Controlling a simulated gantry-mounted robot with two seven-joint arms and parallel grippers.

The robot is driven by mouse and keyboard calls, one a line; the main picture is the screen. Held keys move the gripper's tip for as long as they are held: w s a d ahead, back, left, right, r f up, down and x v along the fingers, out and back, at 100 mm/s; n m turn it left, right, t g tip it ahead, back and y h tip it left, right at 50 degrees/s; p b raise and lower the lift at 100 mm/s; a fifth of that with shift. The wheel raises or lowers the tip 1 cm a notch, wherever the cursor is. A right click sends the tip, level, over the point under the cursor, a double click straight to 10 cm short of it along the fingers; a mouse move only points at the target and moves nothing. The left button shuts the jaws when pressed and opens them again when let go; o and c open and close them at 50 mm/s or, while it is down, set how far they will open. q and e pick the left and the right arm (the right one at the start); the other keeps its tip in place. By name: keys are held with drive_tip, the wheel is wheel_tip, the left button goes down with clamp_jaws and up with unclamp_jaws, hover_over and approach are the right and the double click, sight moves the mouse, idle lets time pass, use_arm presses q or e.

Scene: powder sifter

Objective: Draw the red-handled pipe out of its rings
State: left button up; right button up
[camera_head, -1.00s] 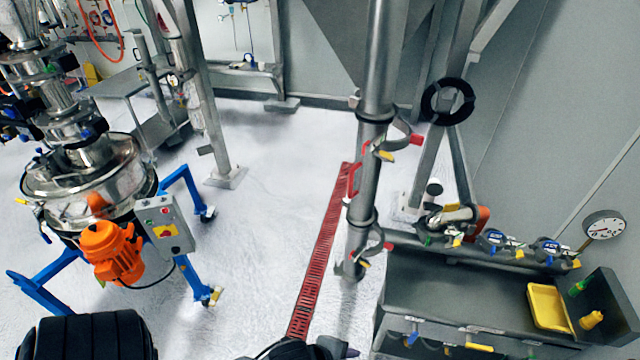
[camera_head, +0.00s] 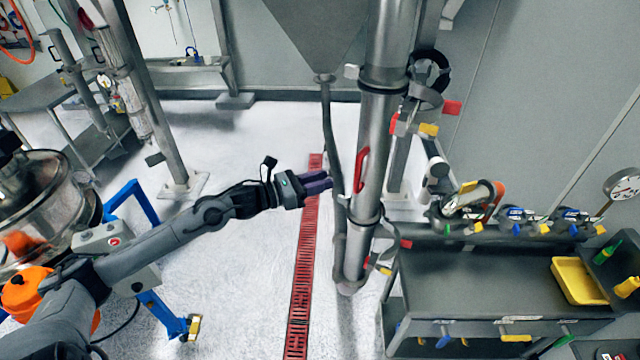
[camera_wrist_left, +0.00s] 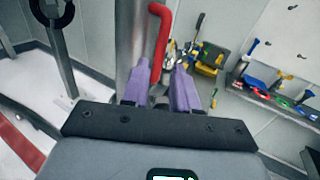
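The upright steel pipe (camera_head: 374,130) stands right of centre in the head view, with a red handle (camera_head: 362,170) on its side. It sits in an upper ring (camera_head: 385,80) and a lower ring (camera_head: 365,222). Red and yellow tabs stick out to the right of both rings. My left gripper (camera_head: 318,183) is left of the handle, its purple fingers toward the pipe. In the left wrist view the fingers (camera_wrist_left: 160,75) are apart, and the red handle (camera_wrist_left: 159,45) shows ahead between them, not clamped. My right gripper is not in view.
A grey bench (camera_head: 480,285) with a yellow tray (camera_head: 577,281) stands at the right. A thin grey pipe (camera_head: 331,120) hangs from the hopper beside the steel pipe. A sifter with an orange motor (camera_head: 28,295) is at the left. Open floor lies between.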

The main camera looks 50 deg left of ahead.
use_arm(q)
drive_tip(key=p, duration=0.3)
hover_over(356, 188)
drive_tip(key=shift+w+a, duration=0.25)
drive_tip(key=shift+w, duration=0.15)
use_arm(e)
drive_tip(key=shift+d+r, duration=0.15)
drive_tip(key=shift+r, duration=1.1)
use_arm(q)
clamp_jaws()
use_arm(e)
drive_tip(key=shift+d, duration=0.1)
